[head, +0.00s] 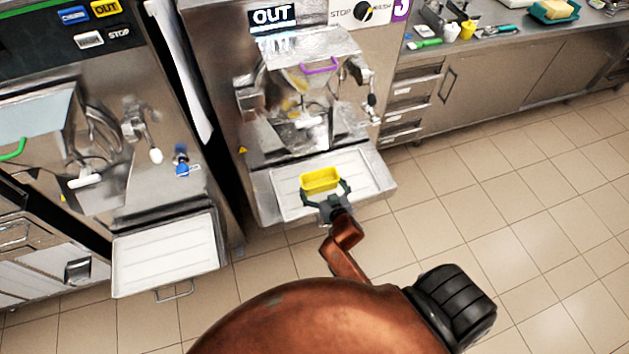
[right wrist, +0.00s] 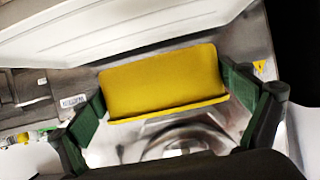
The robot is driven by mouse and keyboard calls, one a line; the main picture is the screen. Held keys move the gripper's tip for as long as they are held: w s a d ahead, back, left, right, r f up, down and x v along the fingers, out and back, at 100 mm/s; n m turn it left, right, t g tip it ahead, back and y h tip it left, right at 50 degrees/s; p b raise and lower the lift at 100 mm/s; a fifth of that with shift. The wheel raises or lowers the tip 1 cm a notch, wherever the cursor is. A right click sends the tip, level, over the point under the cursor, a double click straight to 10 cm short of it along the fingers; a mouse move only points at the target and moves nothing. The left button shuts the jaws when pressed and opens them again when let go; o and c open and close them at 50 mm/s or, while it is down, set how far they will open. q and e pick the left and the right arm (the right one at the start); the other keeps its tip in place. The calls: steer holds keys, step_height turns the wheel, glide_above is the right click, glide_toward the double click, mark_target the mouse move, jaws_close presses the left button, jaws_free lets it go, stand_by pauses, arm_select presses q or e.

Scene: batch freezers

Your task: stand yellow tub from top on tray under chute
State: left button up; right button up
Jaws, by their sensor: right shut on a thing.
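The yellow tub (head: 321,177) is between the two fingers of my right gripper (head: 325,190), which is shut on it. The tub appears over the middle of the white tray (head: 374,178) of the freezer marked 3. I cannot tell whether its base touches the tray. In the right wrist view the tub (right wrist: 165,82) spans between the green finger pads of the gripper (right wrist: 163,105). The freezer's chute (head: 310,122) is above and behind the tub in the head view. My left gripper is not in view.
A second freezer (head: 190,195) with its own white tray (head: 165,258) stands on the left. A steel counter (head: 500,75) at the back right holds a green tray with a yellow block (head: 555,9) and small items. The tiled floor (head: 480,220) at right is clear.

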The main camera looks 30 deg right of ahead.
mark_target(317, 177)
steer(key=w, duration=0.2)
steer(key=w+d, duration=0.1)
steer(key=w, duration=0.3)
steer(key=shift+w+d, duration=0.1)
steer(key=shift+d, duration=0.15)
steer(key=shift+w+d+f+b, duration=0.15)
steer(key=shift+f+b, duration=0.15)
steer(key=shift+f, duration=0.3)
steer(key=shift+w+a+f+b, duration=0.15)
steer(key=shift+f+b, duration=0.1)
steer(key=shift+f, duration=0.3)
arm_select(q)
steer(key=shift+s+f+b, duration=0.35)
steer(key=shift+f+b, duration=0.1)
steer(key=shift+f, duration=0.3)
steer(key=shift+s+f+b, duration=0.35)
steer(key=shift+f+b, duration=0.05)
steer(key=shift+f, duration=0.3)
arm_select(e)
steer(key=shift+w+d+f, duration=0.1)
steer(key=shift+f, duration=1.1)
steer(key=shift+w+f, duration=0.1)
steer(key=shift+f, duration=1.1)
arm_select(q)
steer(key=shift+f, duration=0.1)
arm_select(e)
steer(key=o, duration=0.9)
steer(key=shift+f, duration=0.15)
